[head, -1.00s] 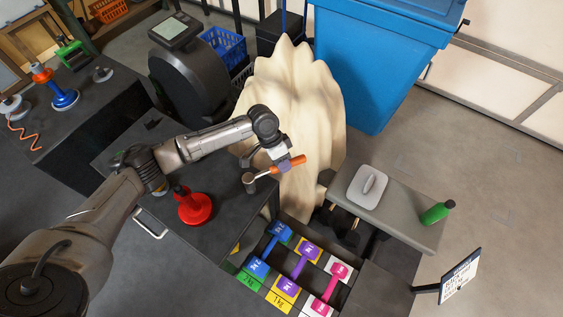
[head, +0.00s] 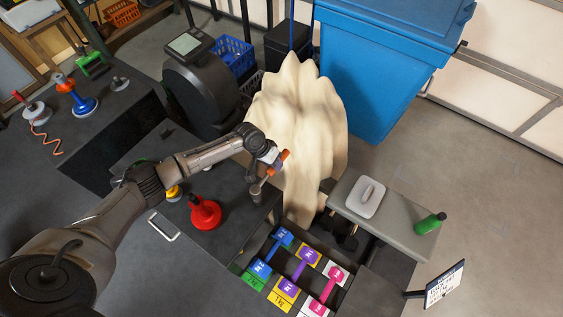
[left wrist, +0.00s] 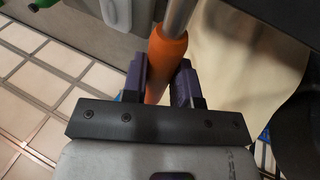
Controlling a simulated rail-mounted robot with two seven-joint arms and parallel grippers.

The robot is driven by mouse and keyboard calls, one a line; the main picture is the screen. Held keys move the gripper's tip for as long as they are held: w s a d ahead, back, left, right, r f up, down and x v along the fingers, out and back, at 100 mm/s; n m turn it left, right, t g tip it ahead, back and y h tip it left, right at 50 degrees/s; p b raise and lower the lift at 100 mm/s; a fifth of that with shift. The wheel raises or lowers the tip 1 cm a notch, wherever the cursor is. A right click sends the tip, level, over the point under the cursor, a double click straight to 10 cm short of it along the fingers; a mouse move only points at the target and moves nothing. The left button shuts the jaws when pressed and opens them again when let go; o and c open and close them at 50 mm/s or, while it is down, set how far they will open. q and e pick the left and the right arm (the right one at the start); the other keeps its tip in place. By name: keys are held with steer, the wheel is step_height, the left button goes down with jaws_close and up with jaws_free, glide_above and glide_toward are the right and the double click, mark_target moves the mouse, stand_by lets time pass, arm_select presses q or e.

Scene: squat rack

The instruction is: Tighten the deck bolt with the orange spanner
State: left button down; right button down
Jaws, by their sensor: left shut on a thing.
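The orange spanner's handle (head: 284,157) is held in my left gripper (head: 275,161), above the right end of the dark bench top. Its metal shaft runs down to a grey cylindrical head (head: 256,194) near the bench's right edge. In the left wrist view the orange handle (left wrist: 166,58) lies between the two purple-padded fingers of the left gripper (left wrist: 163,78), with the metal shaft rising past them. I cannot make out the deck bolt apart from this grey head; it may be hidden there. My right gripper is not in view.
A red round-based object (head: 205,212) stands on the bench (head: 225,236) left of the spanner. A cream draped form (head: 305,115) rises close behind the gripper. Coloured dumbbells (head: 306,256) lie in a rack in front. A grey padded bench (head: 395,230) stands to the right.

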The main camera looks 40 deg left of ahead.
arm_select(q)
steer(key=s+a+n+t+y+p, duration=0.2)
steer(key=a+n+p, duration=0.6)
steer(key=p, duration=0.4)
steer(key=shift+s+f+n+y, duration=0.45)
steer(key=shift+s+n+y, duration=0.25)
steer(key=shift+s+n, duration=0.35)
steer(key=shift+s+a, duration=0.1)
steer(key=shift+f, duration=0.8)
stand_by(0.4)
